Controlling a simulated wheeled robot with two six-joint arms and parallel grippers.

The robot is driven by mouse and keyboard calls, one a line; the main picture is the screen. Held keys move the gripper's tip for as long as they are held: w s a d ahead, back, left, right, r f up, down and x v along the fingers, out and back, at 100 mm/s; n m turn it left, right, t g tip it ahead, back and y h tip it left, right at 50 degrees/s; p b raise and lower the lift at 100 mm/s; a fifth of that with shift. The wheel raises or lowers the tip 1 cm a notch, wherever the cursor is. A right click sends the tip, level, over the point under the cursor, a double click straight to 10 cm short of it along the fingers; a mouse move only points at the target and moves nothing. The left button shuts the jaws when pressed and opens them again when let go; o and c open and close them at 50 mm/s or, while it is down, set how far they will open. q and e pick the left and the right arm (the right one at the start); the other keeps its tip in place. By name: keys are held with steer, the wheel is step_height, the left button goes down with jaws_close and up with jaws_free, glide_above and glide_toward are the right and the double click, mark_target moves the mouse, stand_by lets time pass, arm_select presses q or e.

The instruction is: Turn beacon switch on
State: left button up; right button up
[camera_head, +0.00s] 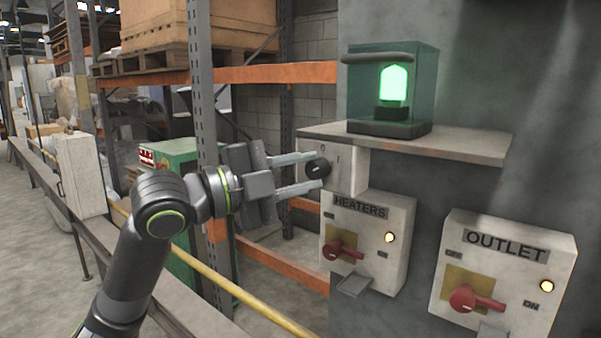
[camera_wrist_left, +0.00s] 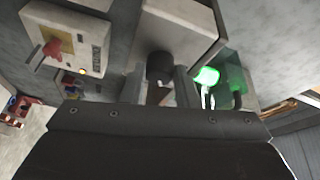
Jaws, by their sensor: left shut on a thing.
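The beacon (camera_head: 394,84) glows green inside a clear teal case (camera_head: 420,70) on a shelf; its green light also shows in the left wrist view (camera_wrist_left: 207,76). Under the shelf is a pale switch box (camera_head: 346,171) with a round black knob (camera_head: 318,168). My left gripper (camera_head: 317,170) reaches in from the left, with one finger above and one below the knob, shut on it. The knob also shows between the fingers in the left wrist view (camera_wrist_left: 160,67). The knob's markings are too small to read. My right gripper is not in view.
Below are the HEATERS box (camera_head: 385,240) and the OUTLET box (camera_head: 515,255), each with a red rotary switch and a lit lamp. The shelf (camera_head: 460,143) overhangs the knob. Orange racking (camera_head: 270,73) and a yellow rail (camera_head: 235,290) stand to the left.

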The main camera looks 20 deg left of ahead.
mark_target(308, 172)
arm_select(q)
steer(key=o, duration=1)
steer(key=shift+c, duration=0.2)
steer(key=shift+a, duration=0.1)
steer(key=shift+b+v, duration=0.5)
steer(key=shift+v, duration=1.45)
steer(key=r+b+v, duration=0.1)
steer(key=b+v, duration=1.2)
steer(key=b, duration=0.5)
steer(key=shift+s+f, duration=0.15)
steer(key=shift+f, duration=0.35)
